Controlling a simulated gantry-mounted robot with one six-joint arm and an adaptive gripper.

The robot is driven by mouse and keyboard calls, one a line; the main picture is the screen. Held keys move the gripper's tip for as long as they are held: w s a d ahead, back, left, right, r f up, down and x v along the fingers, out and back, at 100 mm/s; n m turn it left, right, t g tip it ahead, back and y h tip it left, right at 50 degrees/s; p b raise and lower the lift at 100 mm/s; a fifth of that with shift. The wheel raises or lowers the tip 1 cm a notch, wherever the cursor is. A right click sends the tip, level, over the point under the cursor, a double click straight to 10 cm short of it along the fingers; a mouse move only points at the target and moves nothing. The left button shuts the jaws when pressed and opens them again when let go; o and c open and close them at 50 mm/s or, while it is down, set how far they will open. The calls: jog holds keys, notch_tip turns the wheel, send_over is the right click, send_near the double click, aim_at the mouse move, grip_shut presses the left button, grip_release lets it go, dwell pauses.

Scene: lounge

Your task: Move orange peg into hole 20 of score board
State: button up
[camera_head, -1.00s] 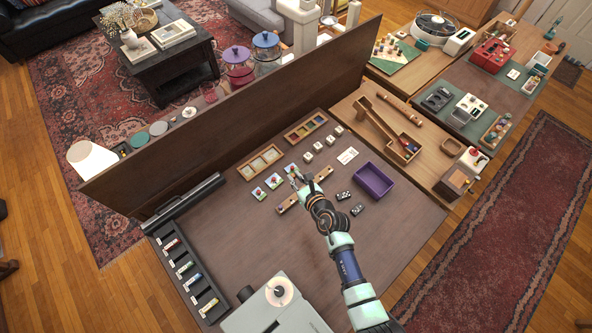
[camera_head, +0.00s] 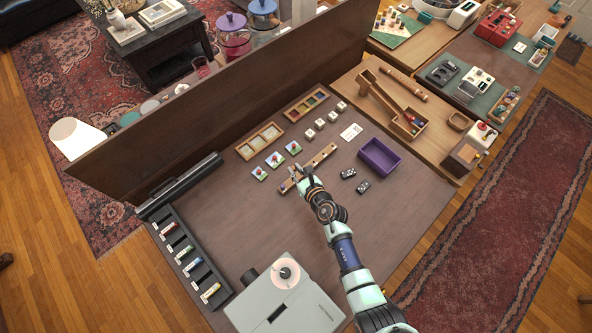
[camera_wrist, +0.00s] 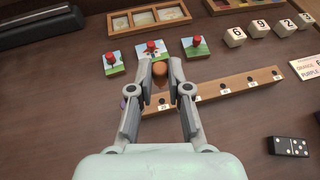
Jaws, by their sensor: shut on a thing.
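The score board (camera_wrist: 235,86) is a long wooden strip with a row of numbered holes. It lies on the dark table, and it also shows in the head view (camera_head: 325,154). My gripper (camera_wrist: 160,68) is shut on the orange peg (camera_wrist: 159,70), whose rounded top shows between the fingertips. The fingers are over the left part of the board, which they partly hide. The peg's lower end is hidden, so I cannot tell whether it is above a hole or in one. A small purple piece (camera_wrist: 123,103) shows at the board's left end. In the head view my gripper (camera_head: 297,172) is over the board.
Three small picture cards with red knobs (camera_wrist: 151,48) lie just beyond the board. White number cubes (camera_wrist: 258,27), a wooden tray (camera_wrist: 149,17) and dominoes (camera_wrist: 289,146) lie around. A purple box (camera_head: 379,157) stands at right. The table's near middle is clear.

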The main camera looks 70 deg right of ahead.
jog(key=shift+f+b, duration=2.15)
jog(key=shift+f, duration=0.1)
jog(key=shift+f+b, duration=1.05)
jog(key=shift+f, duration=0.3)
jog(key=o, duration=0.8)
jog(key=shift+c, duration=0.2)
jog(key=shift+p+v, duration=1.5)
jog(key=shift+v, duration=1.55)
jog(key=shift+d, duration=0.1)
